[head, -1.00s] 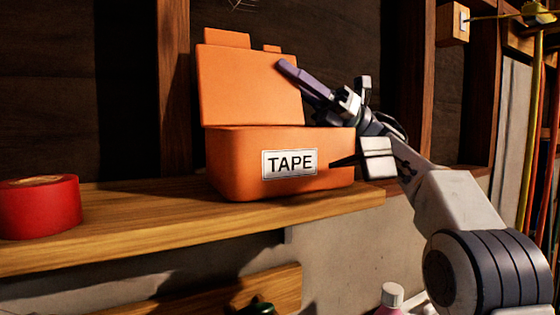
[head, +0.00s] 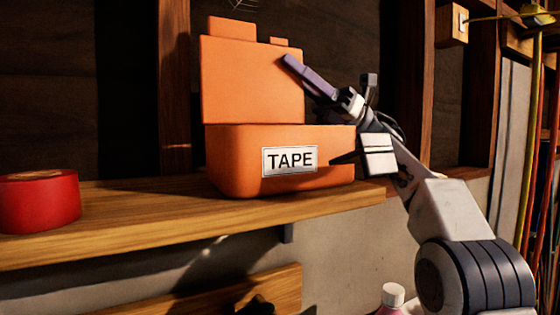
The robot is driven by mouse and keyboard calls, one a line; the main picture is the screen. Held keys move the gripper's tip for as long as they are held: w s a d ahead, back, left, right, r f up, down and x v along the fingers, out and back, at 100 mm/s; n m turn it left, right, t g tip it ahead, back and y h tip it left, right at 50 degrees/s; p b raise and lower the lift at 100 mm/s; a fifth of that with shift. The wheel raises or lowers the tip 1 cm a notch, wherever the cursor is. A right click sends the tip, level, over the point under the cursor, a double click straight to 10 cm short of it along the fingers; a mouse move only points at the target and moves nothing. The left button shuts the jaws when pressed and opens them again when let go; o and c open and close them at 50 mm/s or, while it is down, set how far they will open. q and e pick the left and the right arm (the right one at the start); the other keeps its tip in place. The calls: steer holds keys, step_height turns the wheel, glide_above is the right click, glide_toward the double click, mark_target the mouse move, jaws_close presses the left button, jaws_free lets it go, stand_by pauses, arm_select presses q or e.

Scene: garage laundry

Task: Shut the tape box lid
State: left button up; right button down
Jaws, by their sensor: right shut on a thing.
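The tape box (head: 230,165) is an orange bin with a white TAPE label on its front, standing on the wooden shelf. Its orange lid (head: 245,85) stands open, raised at the back of the box, with its flat face toward me. My right gripper (head: 292,64) reaches in from the right and is shut on the lid near its upper right edge. One purple finger shows in front of the lid; the other finger is hidden. My left gripper is not in view.
A red tape roll (head: 45,205) lies on the shelf (head: 140,215) at the left, with bare shelf between it and the box. A dark wall with wooden studs (head: 174,90) stands behind. A white-capped bottle (head: 392,295) is below the shelf.

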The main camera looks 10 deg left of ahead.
steer(key=shift+s+d+n+g+h, duration=0.2)
steer(key=shift+s+n+g+h, duration=0.15)
steer(key=shift+n+g, duration=0.35)
steer(key=shift+s+d+n+g+h, duration=0.2)
steer(key=shift+n+g+h, duration=0.2)
steer(key=shift+n, duration=0.5)
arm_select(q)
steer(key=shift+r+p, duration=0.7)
arm_select(e)
steer(key=shift+s+d+f+n+g+h, duration=0.15)
steer(key=shift+s+d+n+g+h, duration=0.4)
steer(key=shift+n, duration=1.1)
steer(key=shift+s+d+f+n+g+h, duration=0.2)
steer(key=shift+s+n+g+h, duration=0.5)
steer(key=shift+n+h, duration=0.7)
steer(key=shift+s+d+f+n+g+h, duration=0.15)
steer(key=shift+s+d+n+g+h, duration=0.45)
steer(key=shift+n, duration=1.25)
steer(key=c, duration=0.7)
jaws_free()
steer(key=shift+w+a, duration=0.15)
steer(key=shift+a, duration=0.05)
